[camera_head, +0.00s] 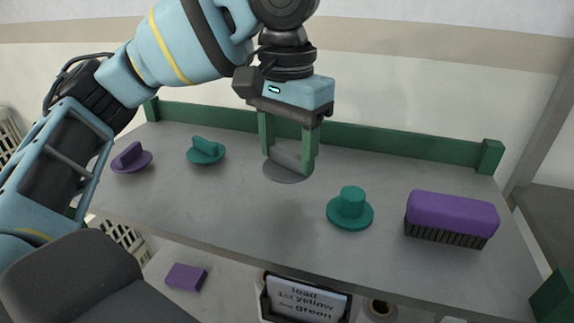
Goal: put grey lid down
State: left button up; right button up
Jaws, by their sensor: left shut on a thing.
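The grey lid (286,172) is a flat disc with a bar-shaped grip, in the middle of the head view. My left gripper (287,158) points down with its green fingers shut on the lid's bar. The lid appears to be a little above the grey table (240,210), but I cannot tell the exact gap. A soft shadow lies on the table below and in front of it. My right gripper is not in view.
A purple lid (132,160) and a teal lid (206,151) sit at the left. A teal knobbed piece (351,208) and a purple brush (450,218) sit at the right. A green rail (400,153) edges the back. Below are a purple block (186,277) and a sign (305,300).

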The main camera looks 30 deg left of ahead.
aim_at(287, 153)
pick_arm(q)
jog(key=shift+f, duration=1.75)
jog(key=shift+f, duration=0.15)
jog(key=o, duration=0.9)
jog(key=shift+o, duration=0.2)
notch_tip(287, 153, up, 12)
jog(key=shift+r, duration=0.2)
